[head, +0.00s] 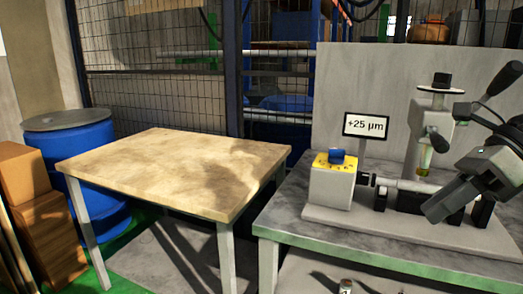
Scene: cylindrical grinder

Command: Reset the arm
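My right gripper (438,208) comes in from the right edge, dark grey, with its end over the right part of the grinder. Its fingers look like one dark block, so I cannot tell whether they are apart. The cylindrical grinder (400,222) stands on a grey bench. It has a yellow-topped box (333,180) with a blue knob (337,156) at its left end and a pale horizontal shaft (412,186). The gripper hides part of its right side; I cannot tell whether they touch. My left gripper is not in view.
A sign (366,125) reading "+25 µm" stands behind the grinder, before a grey panel (390,75). An empty wooden table (170,170) stands left of the bench (290,225). A blue barrel (95,180) and cardboard boxes (45,235) are at far left. Mesh fencing (150,90) is behind.

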